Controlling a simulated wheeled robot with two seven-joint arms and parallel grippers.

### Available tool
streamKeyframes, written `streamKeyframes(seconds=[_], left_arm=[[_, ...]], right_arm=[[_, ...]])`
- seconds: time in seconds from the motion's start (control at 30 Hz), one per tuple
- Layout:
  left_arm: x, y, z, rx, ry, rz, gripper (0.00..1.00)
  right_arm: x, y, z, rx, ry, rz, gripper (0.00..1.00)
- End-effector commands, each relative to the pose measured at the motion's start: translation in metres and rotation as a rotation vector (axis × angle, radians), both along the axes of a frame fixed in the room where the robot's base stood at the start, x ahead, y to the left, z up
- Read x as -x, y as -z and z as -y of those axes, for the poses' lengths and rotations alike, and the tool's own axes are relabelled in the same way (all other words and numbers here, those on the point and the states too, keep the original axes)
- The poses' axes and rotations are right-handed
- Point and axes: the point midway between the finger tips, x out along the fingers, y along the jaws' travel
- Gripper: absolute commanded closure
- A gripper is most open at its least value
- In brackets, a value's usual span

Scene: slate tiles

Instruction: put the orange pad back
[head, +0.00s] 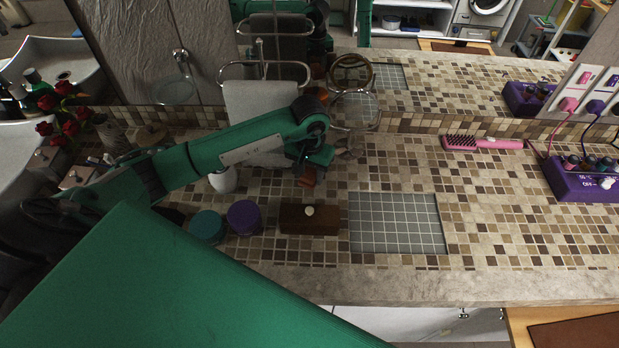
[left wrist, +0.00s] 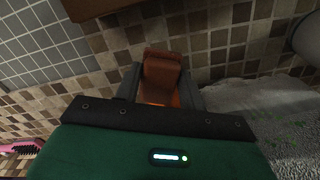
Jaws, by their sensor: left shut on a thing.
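The orange pad (left wrist: 163,75) is a small block gripped between the fingers of my left gripper (left wrist: 160,88) in the left wrist view. In the head view my left gripper (head: 314,170) hangs over the tiled counter behind the brown box, pointing down. A bit of the orange pad (head: 306,181) shows below it, the rest being hidden by the fingers. I cannot tell whether the pad touches the counter. My right gripper is not in view.
A brown box (head: 295,225) with a pale knob, purple jar (head: 243,217), teal jar (head: 207,226) and grey gridded panel (head: 395,235) are near the front. A round mirror (head: 356,110) and towel (head: 262,105) stand behind.

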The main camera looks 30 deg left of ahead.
Motion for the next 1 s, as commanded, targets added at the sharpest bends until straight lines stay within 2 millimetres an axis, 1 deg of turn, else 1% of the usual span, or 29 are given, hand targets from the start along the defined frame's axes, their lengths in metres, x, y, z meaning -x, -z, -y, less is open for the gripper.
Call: streamKeyframes(seconds=[0.03, 0.23, 0.43, 0.5, 0.67, 0.8, 0.83, 0.87, 0.9, 0.93, 1.0], left_arm=[[0.000, 0.004, 0.000, 0.002, -0.001, -0.001, 0.77], [0.001, 0.018, 0.000, 0.000, -0.001, -0.003, 0.77], [0.000, 0.044, 0.000, 0.001, -0.002, -0.002, 0.77], [0.000, 0.047, 0.000, 0.000, -0.001, 0.000, 0.77], [0.000, 0.047, 0.000, 0.000, 0.000, 0.001, 0.77], [0.000, 0.050, 0.000, 0.000, 0.000, 0.002, 0.77], [0.000, 0.050, 0.000, 0.000, 0.000, 0.002, 0.57], [0.000, 0.049, 0.000, 0.000, 0.000, 0.001, 0.51], [0.000, 0.049, 0.000, 0.000, 0.000, 0.001, 0.43], [0.000, 0.049, 0.000, 0.000, 0.000, 0.001, 0.38], [0.000, 0.049, 0.000, 0.000, 0.000, 0.001, 0.37]], right_arm=[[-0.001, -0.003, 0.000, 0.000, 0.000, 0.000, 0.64], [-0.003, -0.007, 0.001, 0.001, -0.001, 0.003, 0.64], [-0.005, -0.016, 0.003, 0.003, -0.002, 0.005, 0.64], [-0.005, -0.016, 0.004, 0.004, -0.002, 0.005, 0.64], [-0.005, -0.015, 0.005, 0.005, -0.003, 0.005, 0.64], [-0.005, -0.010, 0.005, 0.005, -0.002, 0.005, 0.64], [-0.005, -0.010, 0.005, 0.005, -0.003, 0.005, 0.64], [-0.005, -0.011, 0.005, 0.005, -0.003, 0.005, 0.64], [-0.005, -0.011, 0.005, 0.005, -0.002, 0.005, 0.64], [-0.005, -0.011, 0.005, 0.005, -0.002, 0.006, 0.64], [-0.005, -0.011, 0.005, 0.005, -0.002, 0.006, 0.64]])
